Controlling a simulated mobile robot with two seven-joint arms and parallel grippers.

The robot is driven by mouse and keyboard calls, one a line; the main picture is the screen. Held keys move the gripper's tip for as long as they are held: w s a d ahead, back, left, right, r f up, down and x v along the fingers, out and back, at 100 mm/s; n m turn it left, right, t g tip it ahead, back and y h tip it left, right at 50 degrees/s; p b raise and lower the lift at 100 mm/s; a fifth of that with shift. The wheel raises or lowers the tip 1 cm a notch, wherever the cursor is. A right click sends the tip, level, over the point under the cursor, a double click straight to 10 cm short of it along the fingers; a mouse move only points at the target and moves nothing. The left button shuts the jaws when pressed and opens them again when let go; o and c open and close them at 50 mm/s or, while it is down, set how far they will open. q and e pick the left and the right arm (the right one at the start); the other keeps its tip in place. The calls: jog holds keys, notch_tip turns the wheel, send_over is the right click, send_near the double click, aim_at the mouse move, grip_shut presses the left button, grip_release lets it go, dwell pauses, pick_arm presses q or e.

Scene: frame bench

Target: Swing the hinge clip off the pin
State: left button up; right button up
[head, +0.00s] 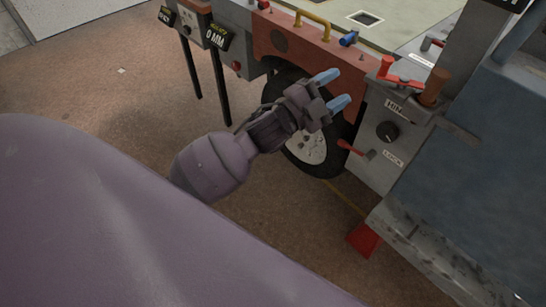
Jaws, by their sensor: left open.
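My left gripper (336,89) is in the middle of the head view, its two blue-tipped fingers spread apart with nothing between them. It is in front of the bench's orange-red side panel and over the wheel. To its right, a red clip-like part with an arm (390,72) lies on top of the grey control box, beside a brown-orange upright cylinder (434,87). They may be the hinge clip and pin, but I cannot tell for sure, nor how they engage. The gripper is apart from both. My right gripper is not in view.
The grey control box (378,160) has a black knob (387,131) and a red-handled lever (354,148). A yellow handle (313,24) and a blue cylinder (349,39) are on the bench's edge. A wheel (308,147) stands below. Brown floor is clear at left.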

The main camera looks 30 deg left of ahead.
pick_arm(q)
jog(key=s+a+f+n+y, duration=0.3)
jog(key=s+f, duration=0.3)
jog(key=f, duration=0.1)
jog(key=s+a+f+n+g+y+p, duration=0.1)
jog(key=s+a+f+n+y, duration=0.1)
jog(key=s+f, duration=0.4)
jog(key=shift+s+a+f+n+y, duration=0.25)
jog(key=shift+a+f+n+y, duration=0.25)
jog(key=shift+f, duration=0.4)
